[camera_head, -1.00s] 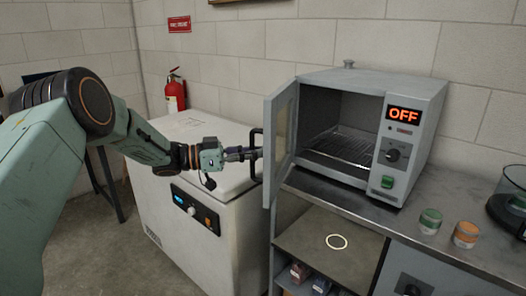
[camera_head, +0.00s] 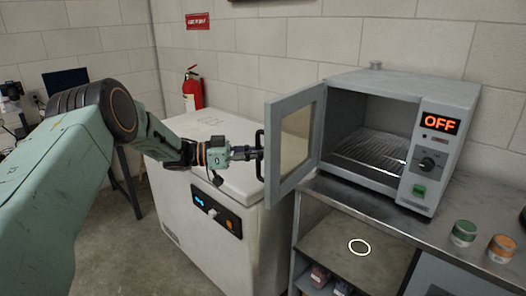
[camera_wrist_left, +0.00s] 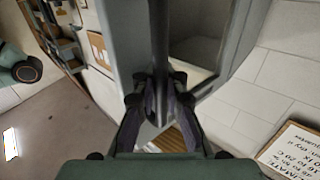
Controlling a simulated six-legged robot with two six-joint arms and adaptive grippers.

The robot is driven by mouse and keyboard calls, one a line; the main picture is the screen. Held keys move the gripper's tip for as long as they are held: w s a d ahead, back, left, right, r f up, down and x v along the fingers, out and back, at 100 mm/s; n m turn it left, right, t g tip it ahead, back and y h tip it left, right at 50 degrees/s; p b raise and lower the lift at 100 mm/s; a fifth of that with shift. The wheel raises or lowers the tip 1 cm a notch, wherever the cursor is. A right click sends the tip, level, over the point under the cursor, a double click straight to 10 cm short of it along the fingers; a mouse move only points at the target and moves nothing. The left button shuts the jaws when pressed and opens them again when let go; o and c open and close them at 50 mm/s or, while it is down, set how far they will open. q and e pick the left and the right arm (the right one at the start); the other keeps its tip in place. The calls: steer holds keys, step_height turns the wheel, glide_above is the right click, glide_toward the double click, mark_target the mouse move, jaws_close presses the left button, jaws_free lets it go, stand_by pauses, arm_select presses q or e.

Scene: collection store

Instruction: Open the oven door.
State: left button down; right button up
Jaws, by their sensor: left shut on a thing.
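The grey oven (camera_head: 452,170) stands on the metal bench, its display reading OFF. Its door (camera_head: 273,150), with a glass pane, is swung open to the left, and the wire rack (camera_head: 370,148) inside shows. My left gripper (camera_head: 256,153) is at the dark bar handle (camera_head: 260,150) on the door's outer face. In the left wrist view the fingers (camera_wrist_left: 158,110) are closed around the handle bar (camera_wrist_left: 159,45). My right gripper is in neither view.
A white chest unit (camera_head: 190,215) with a lit panel stands below my left arm, left of the bench. A green-lidded jar (camera_head: 463,233) and an orange-lidded jar (camera_head: 501,248) stand on the bench (camera_head: 400,222) at right. A red extinguisher (camera_head: 193,92) is by the wall.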

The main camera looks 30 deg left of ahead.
arm_select(q)
steer(key=shift+a+f, duration=0.2)
steer(key=shift+a, duration=0.35)
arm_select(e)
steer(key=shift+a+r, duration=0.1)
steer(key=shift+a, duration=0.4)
arm_select(q)
steer(key=shift+d, duration=0.15)
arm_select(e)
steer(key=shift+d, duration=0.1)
arm_select(q)
steer(key=c, duration=1.7)
jaws_free()
steer(key=shift+s+r, duration=0.1)
steer(key=shift+c, duration=0.2)
steer(key=shift+o, duration=0.4)
steer(key=shift+s+r, duration=0.2)
steer(key=shift+w, duration=0.1)
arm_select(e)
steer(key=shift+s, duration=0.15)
